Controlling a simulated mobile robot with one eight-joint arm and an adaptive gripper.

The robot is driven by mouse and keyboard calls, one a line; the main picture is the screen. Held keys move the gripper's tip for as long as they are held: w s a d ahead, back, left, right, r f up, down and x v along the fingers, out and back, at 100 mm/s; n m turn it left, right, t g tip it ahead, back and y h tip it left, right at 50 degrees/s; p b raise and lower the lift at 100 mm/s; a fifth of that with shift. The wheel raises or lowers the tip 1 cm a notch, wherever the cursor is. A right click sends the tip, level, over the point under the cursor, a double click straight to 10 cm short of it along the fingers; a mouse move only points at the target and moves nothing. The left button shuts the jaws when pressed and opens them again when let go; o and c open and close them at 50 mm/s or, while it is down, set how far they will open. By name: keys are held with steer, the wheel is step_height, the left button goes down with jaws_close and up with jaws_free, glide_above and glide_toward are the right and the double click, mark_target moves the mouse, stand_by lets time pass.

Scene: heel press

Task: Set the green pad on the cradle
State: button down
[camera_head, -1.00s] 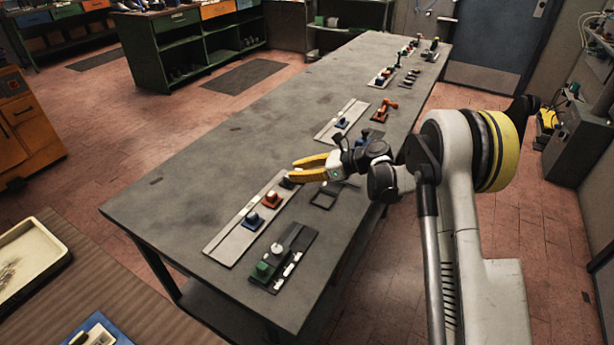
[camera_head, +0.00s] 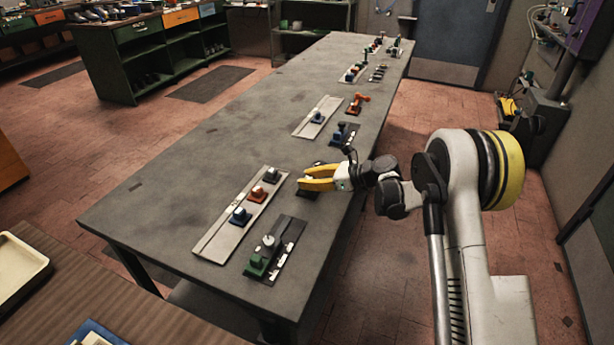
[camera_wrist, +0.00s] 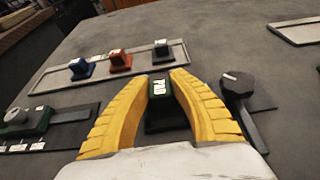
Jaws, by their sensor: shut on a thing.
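My gripper (camera_head: 303,184) is shut on a dark green pad, low over the near right part of the grey bench. In the wrist view the dark green pad (camera_wrist: 165,108) stands upright between the yellow fingers (camera_wrist: 155,90), with a white label on its top face. The cradle is a dark plate (camera_wrist: 262,104) with a grey lever and round knob beside the right finger. The pad and fingers cover most of the cradle, so I cannot tell whether the pad touches it.
A pale strip (camera_head: 215,243) holds a blue block (camera_head: 241,216), an orange block (camera_head: 257,195) and a dark block (camera_head: 271,175), left of my gripper. A dark plate with a green block (camera_head: 258,264) lies nearer. Another strip (camera_head: 310,124) lies farther off. The bench's left side is clear.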

steer(key=shift+f, duration=0.45)
steer(key=shift+f+b, duration=0.4)
steer(key=shift+b, duration=0.2)
steer(key=c, duration=1.2)
jaws_free()
steer(key=shift+o, duration=0.2)
steer(key=v, duration=1.2)
